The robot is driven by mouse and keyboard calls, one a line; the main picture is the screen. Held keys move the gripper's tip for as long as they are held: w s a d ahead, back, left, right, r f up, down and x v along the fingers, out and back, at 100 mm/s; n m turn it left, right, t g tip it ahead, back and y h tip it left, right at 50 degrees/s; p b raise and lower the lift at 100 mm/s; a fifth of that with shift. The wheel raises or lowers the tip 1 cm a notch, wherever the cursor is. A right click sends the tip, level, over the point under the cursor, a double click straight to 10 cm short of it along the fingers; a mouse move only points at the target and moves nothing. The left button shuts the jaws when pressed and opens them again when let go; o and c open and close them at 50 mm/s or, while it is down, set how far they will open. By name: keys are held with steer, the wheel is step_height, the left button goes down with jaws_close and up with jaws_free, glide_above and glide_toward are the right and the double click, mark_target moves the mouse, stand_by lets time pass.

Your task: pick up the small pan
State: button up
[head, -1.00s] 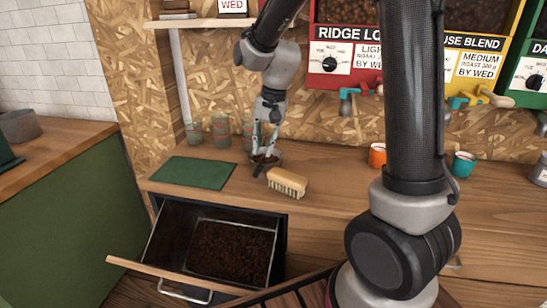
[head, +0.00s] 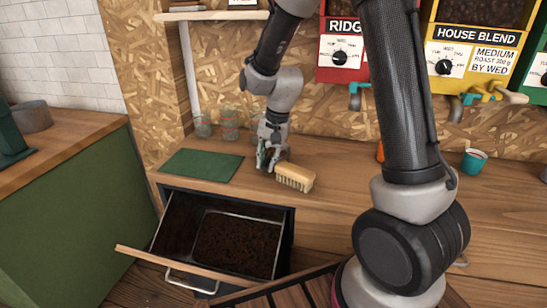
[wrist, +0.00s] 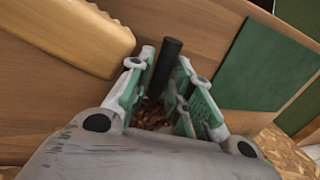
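The small pan shows in the wrist view as a dark round handle (wrist: 166,62), with brown beans (wrist: 152,112) at its lower end. The handle lies between the fingers of my gripper (wrist: 166,75) and sticks out past their tips. The fingers look open, with narrow gaps beside the handle. The pan's rim is mostly hidden by the fingers and palm. In the head view my gripper (head: 268,162) points down at the counter, just left of the brush, and covers most of the pan.
A wooden brush (head: 295,177) lies close to the right of my gripper. A green mat (head: 202,165) lies to the left. Glasses (head: 230,123) stand behind. An open drawer (head: 166,262) juts out below. A teal cup (head: 474,160) stands at the right.

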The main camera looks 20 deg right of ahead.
jaws_close()
steer(key=shift+r, duration=0.15)
